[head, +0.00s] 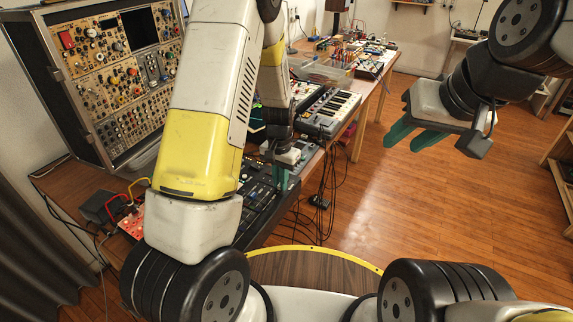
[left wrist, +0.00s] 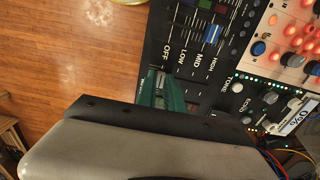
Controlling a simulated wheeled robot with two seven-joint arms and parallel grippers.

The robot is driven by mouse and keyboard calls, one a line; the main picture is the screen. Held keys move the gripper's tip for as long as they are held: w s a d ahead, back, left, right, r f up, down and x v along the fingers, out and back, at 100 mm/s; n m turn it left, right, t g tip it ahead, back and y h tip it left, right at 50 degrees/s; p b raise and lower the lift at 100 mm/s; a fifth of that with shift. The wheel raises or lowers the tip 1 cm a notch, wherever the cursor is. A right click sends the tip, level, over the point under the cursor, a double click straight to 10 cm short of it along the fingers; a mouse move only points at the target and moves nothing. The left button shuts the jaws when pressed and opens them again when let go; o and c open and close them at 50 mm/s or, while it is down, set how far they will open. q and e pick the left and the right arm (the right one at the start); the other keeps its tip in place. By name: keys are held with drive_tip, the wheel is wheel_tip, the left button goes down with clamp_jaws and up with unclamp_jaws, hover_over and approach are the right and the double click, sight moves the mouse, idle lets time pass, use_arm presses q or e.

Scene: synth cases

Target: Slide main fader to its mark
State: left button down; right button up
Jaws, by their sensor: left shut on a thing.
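My left gripper (head: 281,178) points down onto the black control panel (head: 262,205) in the head view. In the left wrist view its green fingers (left wrist: 163,92) are shut on a small grey fader cap (left wrist: 160,79), mostly hidden between them. They are beside the printed OFF label (left wrist: 167,52), with LOW (left wrist: 184,58), MID (left wrist: 200,62) and HIGH (left wrist: 213,67) to the right. I cannot tell which mark is the target. My right gripper (head: 416,138) hangs over the floor, its green fingers apart and empty.
A modular rack (head: 110,70) stands at the left. Loose cables (head: 318,200) hang at the table edge.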

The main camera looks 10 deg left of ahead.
idle(0.7)
use_arm(q)
drive_tip(key=shift+w+a, duration=0.25)
drive_tip(key=shift+a, duration=0.35)
drive_tip(key=shift+w+a, duration=0.25)
drive_tip(key=shift+a, duration=0.3)
drive_tip(key=c, duration=1.4)
unclamp_jaws()
drive_tip(key=shift+c, duration=0.2)
wheel_tip(320, 180, up, 8)
